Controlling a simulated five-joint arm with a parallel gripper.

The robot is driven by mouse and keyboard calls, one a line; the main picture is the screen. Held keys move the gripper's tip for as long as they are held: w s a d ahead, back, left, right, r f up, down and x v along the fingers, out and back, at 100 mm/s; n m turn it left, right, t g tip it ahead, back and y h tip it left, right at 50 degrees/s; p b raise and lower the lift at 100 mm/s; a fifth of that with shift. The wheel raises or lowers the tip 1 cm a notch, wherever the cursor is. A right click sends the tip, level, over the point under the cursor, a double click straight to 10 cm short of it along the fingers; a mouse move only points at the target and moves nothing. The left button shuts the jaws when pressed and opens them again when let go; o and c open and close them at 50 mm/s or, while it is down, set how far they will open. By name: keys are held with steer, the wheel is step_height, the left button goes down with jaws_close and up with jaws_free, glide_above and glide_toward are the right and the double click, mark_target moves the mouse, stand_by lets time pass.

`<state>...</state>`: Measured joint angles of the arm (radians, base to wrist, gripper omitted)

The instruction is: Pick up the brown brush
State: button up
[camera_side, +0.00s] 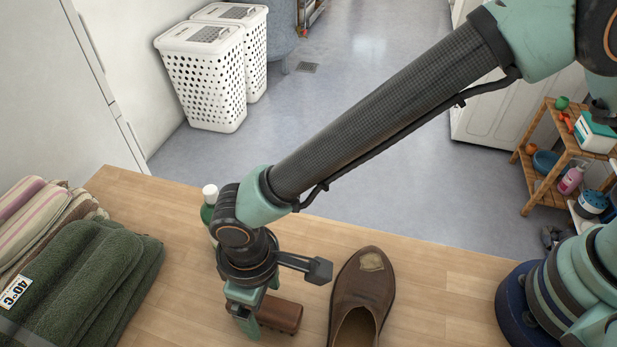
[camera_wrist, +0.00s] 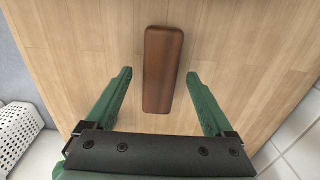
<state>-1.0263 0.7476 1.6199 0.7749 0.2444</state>
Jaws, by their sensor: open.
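The brown brush (camera_wrist: 162,68) is a reddish-brown block lying flat on the wooden table. In the wrist view it lies lengthwise ahead of my gripper (camera_wrist: 158,78), with its near end between the two green fingers. The fingers are wide apart, and a gap shows on each side of the brush. In the side view the brush (camera_side: 281,315) is just right of my gripper (camera_side: 254,318), which points down and hides part of it. My gripper holds nothing.
A brown shoe (camera_side: 362,292) stands right of the brush. Folded green towels (camera_side: 92,278) lie at the left of the table (camera_side: 440,285). A white-capped green bottle (camera_side: 209,204) stands behind my wrist. White laundry baskets (camera_side: 205,85) are on the floor beyond.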

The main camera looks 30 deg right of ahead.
mark_target(263, 306)
steer(key=shift+f, duration=0.6)
jaws_close()
steer(key=shift+r, duration=0.15)
step_height(263, 306, up, 20)
stand_by(0.3)
